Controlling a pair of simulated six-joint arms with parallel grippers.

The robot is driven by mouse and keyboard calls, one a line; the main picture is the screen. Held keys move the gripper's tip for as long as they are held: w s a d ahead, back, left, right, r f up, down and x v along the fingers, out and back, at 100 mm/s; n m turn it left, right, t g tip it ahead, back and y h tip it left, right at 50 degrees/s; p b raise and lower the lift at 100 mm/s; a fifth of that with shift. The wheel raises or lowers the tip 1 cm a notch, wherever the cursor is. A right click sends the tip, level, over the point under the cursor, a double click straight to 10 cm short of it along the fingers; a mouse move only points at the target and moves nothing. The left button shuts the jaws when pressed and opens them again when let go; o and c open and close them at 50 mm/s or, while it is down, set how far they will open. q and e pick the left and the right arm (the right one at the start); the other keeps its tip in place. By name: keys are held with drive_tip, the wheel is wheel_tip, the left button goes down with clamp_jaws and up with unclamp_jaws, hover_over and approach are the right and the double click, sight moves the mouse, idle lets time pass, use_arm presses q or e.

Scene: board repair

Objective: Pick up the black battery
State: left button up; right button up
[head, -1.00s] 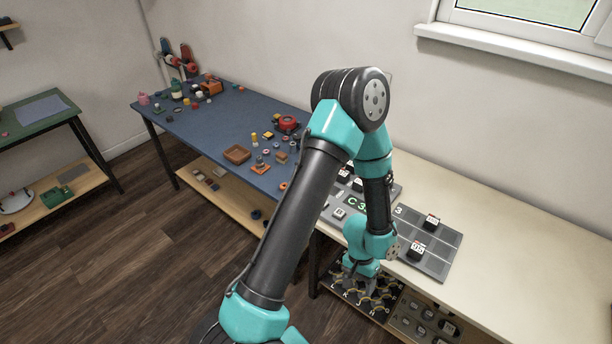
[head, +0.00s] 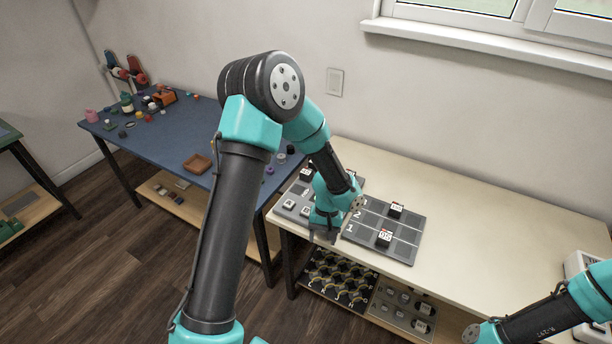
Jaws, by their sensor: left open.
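Two black blocks with white-and-red labelled tops stand on the grey numbered tray (head: 408,243) on the cream bench: one black block (head: 396,210) farther back, one black block (head: 384,239) nearer the front. Another black block (head: 306,174) is on the grey panel to the left, partly behind my arm. I cannot tell which of these is the black battery. My left gripper (head: 322,237) is open, pointing down over the front of the grey panel, left of the tray. Its fingers are small and hard to make out. My right gripper is out of view; only part of that arm shows.
The cream bench (head: 480,215) is clear right of the tray, up to a white device (head: 588,275) at the right edge. Under it are a rack of dark round parts (head: 340,280) and a grey tray (head: 402,310). The blue table (head: 165,140) holds small parts.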

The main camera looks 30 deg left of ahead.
use_arm(q)
drive_tip(key=w+a+r+n+y, duration=0.1)
drive_tip(key=w+r+n, duration=0.1)
drive_tip(key=w, duration=0.2)
drive_tip(key=w+a+r+n+t, duration=0.1)
drive_tip(key=w+a+r+n, duration=0.1)
drive_tip(key=w, duration=0.2)
drive_tip(key=w+a+r+n+t+y, duration=0.1)
drive_tip(key=w+a+r+n, duration=0.1)
drive_tip(key=w, duration=0.3)
drive_tip(key=shift+w+r+n+y, duration=0.1)
drive_tip(key=shift+r+n+y, duration=0.1)
drive_tip(key=shift+n+y, duration=0.1)
drive_tip(key=w+a+r+n+t+y, duration=0.1)
drive_tip(key=w+a+r+n+y, duration=0.1)
drive_tip(key=w+a+r+n, duration=0.4)
drive_tip(key=w+r+n, duration=0.1)
drive_tip(key=w+r, duration=0.2)
drive_tip(key=shift+w+r+t+y, duration=0.2)
drive_tip(key=shift+w+t+y, duration=0.1)
drive_tip(key=shift+w+y, duration=0.1)
drive_tip(key=shift+a, duration=0.1)
approach(307, 171)
drive_tip(key=x, duration=0.5)
drive_tip(key=shift+d+f, duration=0.3)
drive_tip(key=shift+d, duration=0.05)
